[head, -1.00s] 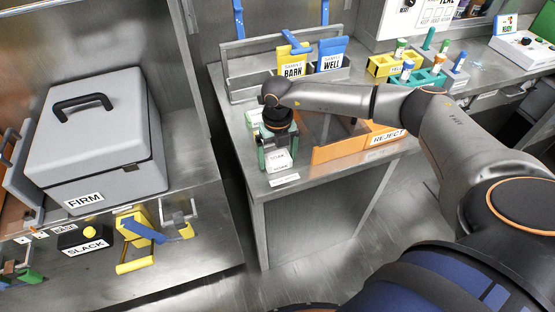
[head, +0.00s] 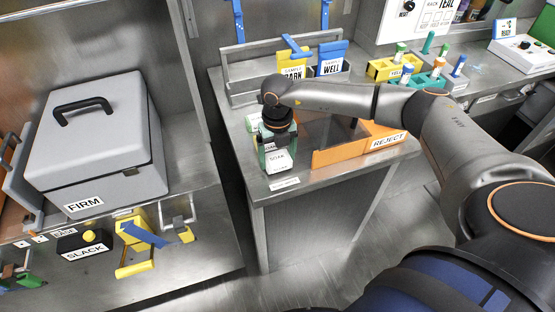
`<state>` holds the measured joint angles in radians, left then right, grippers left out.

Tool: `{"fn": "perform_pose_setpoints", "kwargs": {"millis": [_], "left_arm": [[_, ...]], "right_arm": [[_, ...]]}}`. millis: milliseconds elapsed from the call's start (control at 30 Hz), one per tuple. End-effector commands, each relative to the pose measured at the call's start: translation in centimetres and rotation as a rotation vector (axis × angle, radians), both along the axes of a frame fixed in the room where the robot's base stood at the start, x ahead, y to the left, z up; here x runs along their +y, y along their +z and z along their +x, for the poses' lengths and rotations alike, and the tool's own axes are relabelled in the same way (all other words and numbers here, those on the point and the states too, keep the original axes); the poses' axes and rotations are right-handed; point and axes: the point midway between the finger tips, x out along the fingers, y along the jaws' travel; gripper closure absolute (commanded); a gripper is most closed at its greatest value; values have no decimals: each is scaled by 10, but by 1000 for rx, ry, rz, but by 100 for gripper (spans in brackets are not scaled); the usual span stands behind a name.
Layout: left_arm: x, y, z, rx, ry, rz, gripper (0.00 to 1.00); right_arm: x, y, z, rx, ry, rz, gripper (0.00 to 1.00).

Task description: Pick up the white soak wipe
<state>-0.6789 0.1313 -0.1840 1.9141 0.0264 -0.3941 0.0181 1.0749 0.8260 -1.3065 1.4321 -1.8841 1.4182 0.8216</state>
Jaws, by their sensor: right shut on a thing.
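The white soak wipe (head: 279,162), marked SOAK, shows at the front of a small green holder (head: 262,158) near the left front corner of the middle bench. My right gripper (head: 278,141) points down over the holder and is shut on the wipe. My own wrist hides most of the fingers and the top of the wipe. I cannot tell whether the wipe is clear of the holder. My left gripper is not in view.
An orange REJECT bin (head: 345,152) stands just right of the holder. A grey rack (head: 243,97) with yellow and blue pouches is behind. A grey FIRM case (head: 95,140) sits on the left bench. A floor gap separates the benches.

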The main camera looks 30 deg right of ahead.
Motion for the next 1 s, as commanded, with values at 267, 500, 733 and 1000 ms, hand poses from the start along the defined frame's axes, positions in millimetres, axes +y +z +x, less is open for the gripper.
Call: {"fn": "perform_pose_setpoints", "kwargs": {"millis": [267,500,733,1000], "left_arm": [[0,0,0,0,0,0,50],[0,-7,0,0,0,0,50],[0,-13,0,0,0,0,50],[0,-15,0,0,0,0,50]], "right_arm": [[-9,47,-24,-4,1,0,66],[-25,87,-74,0,0,-3,66],[-38,106,-114,1,-1,-3,66],[-44,116,-133,0,0,-1,66]]}}
